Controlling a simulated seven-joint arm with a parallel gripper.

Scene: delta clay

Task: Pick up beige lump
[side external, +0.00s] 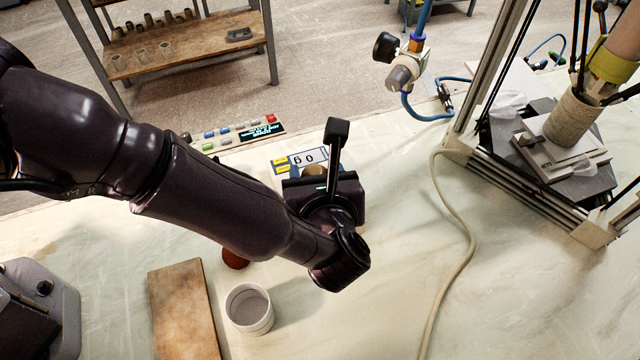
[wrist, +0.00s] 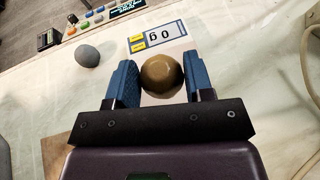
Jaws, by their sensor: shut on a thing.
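The beige lump (wrist: 161,75) is a round, brownish-tan ball between the two blue fingers of my gripper (wrist: 162,82) in the wrist view. The fingers are shut on it, one on each side. In the side external view a small part of the lump (side external: 314,170) shows beyond my gripper (side external: 318,180), and the wrist hides most of the fingers. A white card or scale with the digits "60" (wrist: 160,38) lies just past the lump. I cannot tell whether the lump touches the surface below.
A grey lump (wrist: 87,56) lies to the left in the wrist view. A reddish-brown lump (side external: 235,258) is partly hidden under my arm. A white cup (side external: 249,309) and a wooden board (side external: 182,312) stand in front. A cable (side external: 459,210) and a delta printer frame (side external: 520,195) are at right.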

